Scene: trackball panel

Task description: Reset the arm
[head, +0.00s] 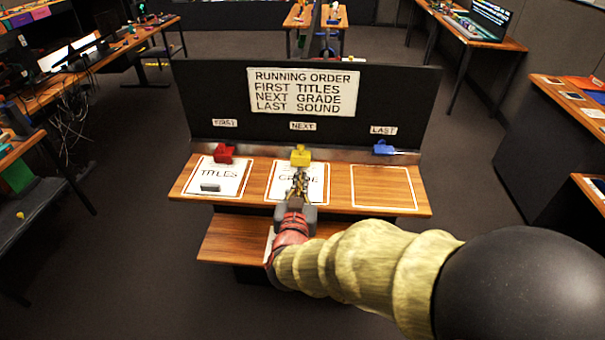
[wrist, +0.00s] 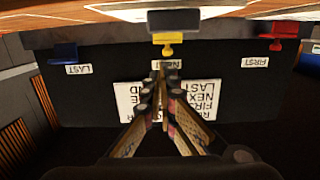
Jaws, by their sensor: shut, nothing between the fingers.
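My arm reaches in from the lower right of the head view. My gripper (head: 299,183) is above the middle card (head: 316,192), just in front of the yellow clip (head: 300,156), and hides part of the card's lettering. In the wrist view, my gripper (wrist: 162,82) has its fingers together with nothing between them. Their tips point toward the yellow clip (wrist: 168,44), which appears upside down; I cannot tell whether they touch anything.
A TITLES card (head: 219,175) with a small grey block (head: 210,187) lies below the red clip (head: 224,153). The outlined space (head: 384,189) below the blue clip (head: 384,147) is empty. The black panel (head: 215,90) stands behind; a lower shelf (head: 232,240) is in front.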

